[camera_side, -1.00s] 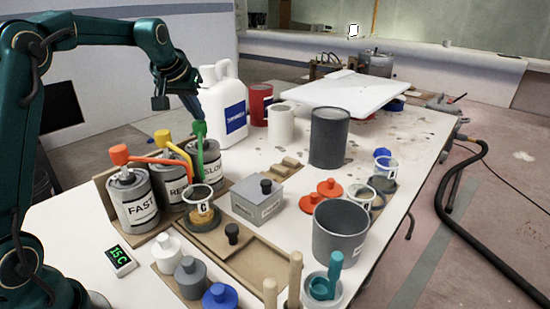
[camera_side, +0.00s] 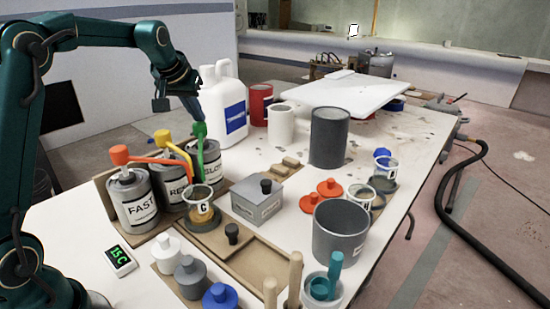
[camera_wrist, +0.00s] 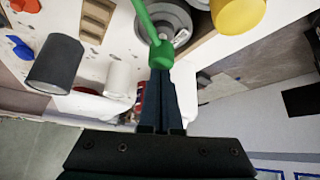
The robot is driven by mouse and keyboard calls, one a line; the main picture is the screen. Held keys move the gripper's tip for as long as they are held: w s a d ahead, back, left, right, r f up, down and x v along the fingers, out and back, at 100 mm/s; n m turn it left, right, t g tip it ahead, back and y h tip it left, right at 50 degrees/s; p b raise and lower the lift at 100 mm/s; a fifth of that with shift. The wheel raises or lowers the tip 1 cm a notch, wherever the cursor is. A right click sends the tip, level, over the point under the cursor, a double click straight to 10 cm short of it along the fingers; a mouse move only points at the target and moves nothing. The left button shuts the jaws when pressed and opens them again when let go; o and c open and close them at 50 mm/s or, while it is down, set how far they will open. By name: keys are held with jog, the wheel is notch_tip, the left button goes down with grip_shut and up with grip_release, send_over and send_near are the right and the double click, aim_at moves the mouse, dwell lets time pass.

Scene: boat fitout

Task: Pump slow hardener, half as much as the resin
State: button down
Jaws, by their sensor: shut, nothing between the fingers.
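The SLOW can (camera_side: 210,168) stands at the right end of a row of three pump cans. Its green pump head (camera_side: 200,131) has a green spout reaching toward the front. My gripper (camera_side: 198,117) is shut and empty, pointing down with its fingertips at the green head; the head also shows in the wrist view (camera_wrist: 161,55), right at the fingertips (camera_wrist: 161,72). A clear cup marked C (camera_side: 200,198), with amber contents, sits on a dark round base (camera_side: 202,222) in front of the cans. The resin can (camera_side: 171,186) has a yellow pump; the FAST can (camera_side: 135,203) has an orange-red one.
A white jug (camera_side: 222,108) stands behind the cans. A grey lidded box (camera_side: 257,203), a grey bucket (camera_side: 340,232) and a dark cylinder (camera_side: 329,137) stand to the right. Several small capped bottles and a temperature display (camera_side: 119,259) are in front.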

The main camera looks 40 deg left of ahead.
jog(key=shift+r, duration=1.3)
jog(key=shift+r, duration=0.1)
jog(key=shift+r, duration=1.4)
